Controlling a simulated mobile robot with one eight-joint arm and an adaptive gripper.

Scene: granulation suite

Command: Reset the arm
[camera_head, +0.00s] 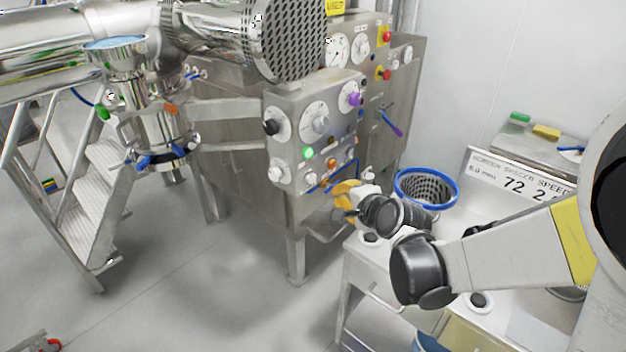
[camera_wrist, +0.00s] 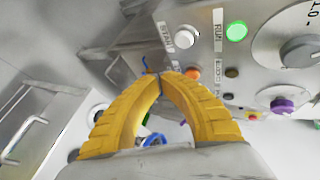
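My arm reaches in from the right in the head view, and my gripper (camera_head: 342,198) with its yellow fingers is just in front of the lower part of the grey control panel (camera_head: 290,118). In the wrist view my gripper's two yellow fingers (camera_wrist: 163,76) curve together and their tips meet, with nothing seen held between them.
Below my arm stands a white bench (camera_head: 362,262) with a blue-rimmed perforated basket (camera_head: 427,189) and a sign (camera_head: 515,180) on it. A steel machine with a perforated drum end (camera_head: 290,40) is above the panel. Metal steps (camera_head: 95,195) stand at left. The floor (camera_head: 190,290) is mostly clear.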

